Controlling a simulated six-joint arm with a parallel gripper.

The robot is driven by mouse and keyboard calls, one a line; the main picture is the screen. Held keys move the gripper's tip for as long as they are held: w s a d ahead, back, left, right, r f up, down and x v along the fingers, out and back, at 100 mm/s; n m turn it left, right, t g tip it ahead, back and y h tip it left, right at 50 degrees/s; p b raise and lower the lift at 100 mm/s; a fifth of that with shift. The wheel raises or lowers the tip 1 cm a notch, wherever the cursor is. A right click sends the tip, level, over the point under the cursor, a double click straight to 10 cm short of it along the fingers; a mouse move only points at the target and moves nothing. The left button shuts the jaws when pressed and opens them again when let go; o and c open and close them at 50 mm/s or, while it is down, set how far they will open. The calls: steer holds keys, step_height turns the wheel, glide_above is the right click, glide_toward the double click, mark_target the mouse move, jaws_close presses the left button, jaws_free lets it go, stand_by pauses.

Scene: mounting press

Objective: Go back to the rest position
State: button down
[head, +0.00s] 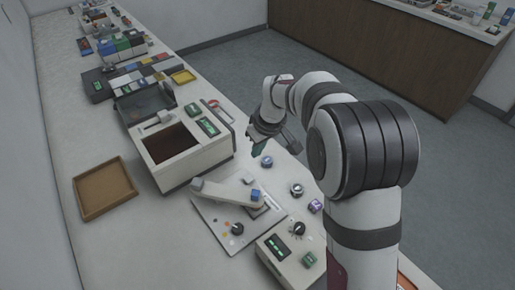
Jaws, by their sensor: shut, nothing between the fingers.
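My gripper (257,149), dark grey, hangs from my white and black arm near the middle of the view. It is shut and nothing shows in it. It points down over the right edge of the white bench (128,235), just right of the box-shaped machine (185,148) and above a small blue-topped round piece (267,162). A gap seems to lie between the fingertips and that piece, but its height is hard to tell. The mounting press (228,192), a white arm with a blue block on a flat base plate, stands nearer the camera.
A control box (283,250) with a display and dark knob stands near my arm. Small round pieces, one silver (297,189) and one purple (315,206), lie at the bench's right. A brown tray (104,189) is at left. Bins (122,45) stand farther back. Floor (330,60) beyond is clear.

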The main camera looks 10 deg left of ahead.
stand_by(0.4)
steer(key=s+d+r+m+g, duration=0.1)
steer(key=s+d+r+m, duration=0.25)
steer(key=s, duration=0.35)
steer(key=s+d+r+m, duration=0.2)
steer(key=s+d+m, duration=0.15)
steer(key=s, duration=0.35)
steer(key=s+d+r+m+g, duration=0.1)
steer(key=s+d+r+m, duration=0.2)
steer(key=s, duration=0.4)
steer(key=s+d+f+m, duration=0.1)
steer(key=s+m, duration=0.1)
steer(key=s, duration=0.4)
steer(key=s+d+f+m, duration=0.1)
steer(key=s+d+m, duration=0.1)
steer(key=s, duration=0.5)
steer(key=shift+f+m+g+h, duration=0.3)
steer(key=shift+g, duration=0.1)
